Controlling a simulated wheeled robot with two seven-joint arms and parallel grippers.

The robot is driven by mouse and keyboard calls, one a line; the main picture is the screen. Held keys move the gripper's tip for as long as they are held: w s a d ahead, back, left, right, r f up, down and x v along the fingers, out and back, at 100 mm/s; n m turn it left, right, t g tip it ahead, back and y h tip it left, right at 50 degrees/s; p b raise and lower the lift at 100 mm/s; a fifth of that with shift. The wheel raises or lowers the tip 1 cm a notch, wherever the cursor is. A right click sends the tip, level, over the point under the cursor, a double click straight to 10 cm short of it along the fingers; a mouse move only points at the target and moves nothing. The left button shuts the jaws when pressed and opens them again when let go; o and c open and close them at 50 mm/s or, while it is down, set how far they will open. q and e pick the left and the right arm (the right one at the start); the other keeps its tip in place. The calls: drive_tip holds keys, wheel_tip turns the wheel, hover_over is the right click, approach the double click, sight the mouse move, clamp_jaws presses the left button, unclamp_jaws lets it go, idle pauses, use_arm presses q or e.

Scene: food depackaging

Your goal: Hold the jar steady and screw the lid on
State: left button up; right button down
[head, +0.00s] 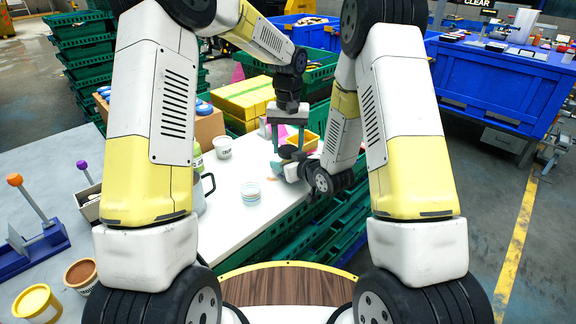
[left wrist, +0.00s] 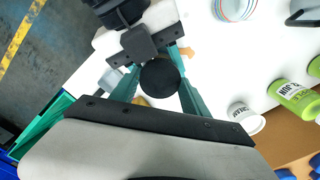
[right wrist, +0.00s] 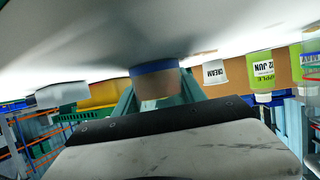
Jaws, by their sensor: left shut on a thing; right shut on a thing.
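A round black lid (head: 287,152) is at the far right end of the white table in the head view. It shows in the left wrist view (left wrist: 160,77) between the fingers of my left gripper (left wrist: 158,85), which points down and is shut on it. A small brownish jar (right wrist: 156,85) with a blue band shows in the right wrist view, close to the table. My right gripper (right wrist: 158,98) comes in low from the side and is shut on the jar. The jar is mostly hidden in the head view. I cannot tell whether lid and jar threads are engaged.
A stack of pale discs (head: 250,192) stands nearby on the white table (head: 230,225). A yellow bin (head: 303,140) lies just beyond the grippers. Green crates (head: 290,238) border the table.

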use_arm(q)
drive_tip(key=o, duration=1.6)
drive_tip(key=shift+c, duration=0.2)
drive_tip(key=shift+r, duration=0.1)
drive_tip(key=shift+r, duration=2.2)
drive_tip(key=shift+c, duration=0.4)
wheel_tip(320, 180, up, 3)
drive_tip(key=n, duration=0.5)
drive_tip(key=shift+r+n, duration=0.2)
drive_tip(key=shift+n, duration=0.2)
